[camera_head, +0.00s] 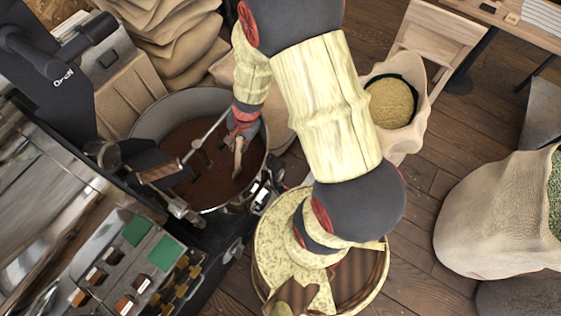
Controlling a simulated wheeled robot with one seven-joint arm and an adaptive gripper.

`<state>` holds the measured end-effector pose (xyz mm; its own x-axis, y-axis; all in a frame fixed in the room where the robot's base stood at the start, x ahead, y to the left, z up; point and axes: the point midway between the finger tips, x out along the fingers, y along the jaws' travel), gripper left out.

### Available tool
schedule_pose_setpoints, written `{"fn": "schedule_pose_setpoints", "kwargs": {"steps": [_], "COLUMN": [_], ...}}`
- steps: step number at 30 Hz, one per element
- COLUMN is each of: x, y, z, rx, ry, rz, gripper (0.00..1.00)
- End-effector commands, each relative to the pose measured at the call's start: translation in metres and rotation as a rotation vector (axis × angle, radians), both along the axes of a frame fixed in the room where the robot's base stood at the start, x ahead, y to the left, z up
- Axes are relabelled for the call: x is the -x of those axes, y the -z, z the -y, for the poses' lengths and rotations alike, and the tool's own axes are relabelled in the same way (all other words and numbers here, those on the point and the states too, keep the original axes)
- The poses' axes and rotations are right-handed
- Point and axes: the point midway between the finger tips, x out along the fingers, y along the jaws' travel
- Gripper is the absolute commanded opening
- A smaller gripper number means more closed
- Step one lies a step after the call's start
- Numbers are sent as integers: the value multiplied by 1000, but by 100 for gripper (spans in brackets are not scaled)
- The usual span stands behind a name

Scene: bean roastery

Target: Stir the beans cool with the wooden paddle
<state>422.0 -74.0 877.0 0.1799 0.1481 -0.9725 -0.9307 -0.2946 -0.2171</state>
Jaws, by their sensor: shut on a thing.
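The dark brown beans (208,182) lie in a round metal cooling tray (180,103) left of centre. A metal stirring arm crosses the tray above the beans. My gripper (241,131) is over the right side of the tray and is shut on the wooden paddle (238,160). The paddle points down toward the beans, nearly upright in the picture. Its lower end is at the bean surface; I cannot tell how deep it goes. My fingers and wrist hide the paddle's upper part.
The roaster (70,190) with its control panel stands close at the left. Stacked sacks (165,35) are behind the tray. An open sack of pale beans (393,103) and a large sack (490,220) stand right. Wooden floor (420,190) is clear between them.

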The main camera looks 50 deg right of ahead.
Motion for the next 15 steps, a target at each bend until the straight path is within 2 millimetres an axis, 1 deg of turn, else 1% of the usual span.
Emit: {"fn": "schedule_pose_setpoints", "kwargs": {"steps": [1,15], "x": [-2,-14], "y": [1,0], "z": [8,70], "rx": [0,1], "ry": [4,2], "rz": [1,0], "gripper": [0,0]}}
